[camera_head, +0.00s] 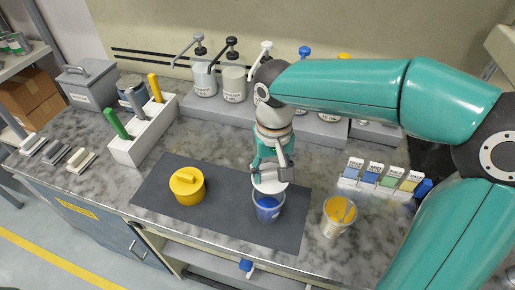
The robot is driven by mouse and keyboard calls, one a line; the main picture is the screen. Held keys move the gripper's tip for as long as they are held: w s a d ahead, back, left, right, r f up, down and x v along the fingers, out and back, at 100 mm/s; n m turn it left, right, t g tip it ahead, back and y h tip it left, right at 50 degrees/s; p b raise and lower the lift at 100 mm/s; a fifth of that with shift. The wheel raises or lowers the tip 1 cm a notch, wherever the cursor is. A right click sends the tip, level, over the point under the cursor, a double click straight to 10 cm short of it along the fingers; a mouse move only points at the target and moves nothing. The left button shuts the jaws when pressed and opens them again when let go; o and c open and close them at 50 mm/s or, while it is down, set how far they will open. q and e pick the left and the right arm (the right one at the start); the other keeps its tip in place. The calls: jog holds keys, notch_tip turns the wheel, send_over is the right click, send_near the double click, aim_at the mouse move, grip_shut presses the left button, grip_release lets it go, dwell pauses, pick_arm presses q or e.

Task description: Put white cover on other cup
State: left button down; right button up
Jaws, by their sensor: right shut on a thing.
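My right gripper (270,172) points down over the dark mat and is shut on the white cover (268,187). The cover is at the far side of the rim of a cup with blue contents (267,210), and the blue shows in front of it. I cannot tell whether cover and rim touch. A yellow cup with a yellow cover (187,187) stands on the mat to the left. An uncovered cup with yellow contents (338,216) stands on the counter to the right. My left gripper is not in view.
The dark mat (222,208) has free room between the two cups on it. A white holder (143,140) with green and yellow tools stands at the left. Pump bottles (233,84) line the back. Labelled color cards (382,176) stand at the right.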

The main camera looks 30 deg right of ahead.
aim_at(270, 179)
jog(key=shift+w+a+r, duration=0.1)
jog(key=shift+w, duration=0.05)
jog(key=shift+a, duration=0.1)
jog(key=shift+f+b, duration=2.1)
jog(key=shift+f, duration=0.4)
jog(key=shift+f+b, duration=0.35)
jog(key=shift+f, duration=0.1)
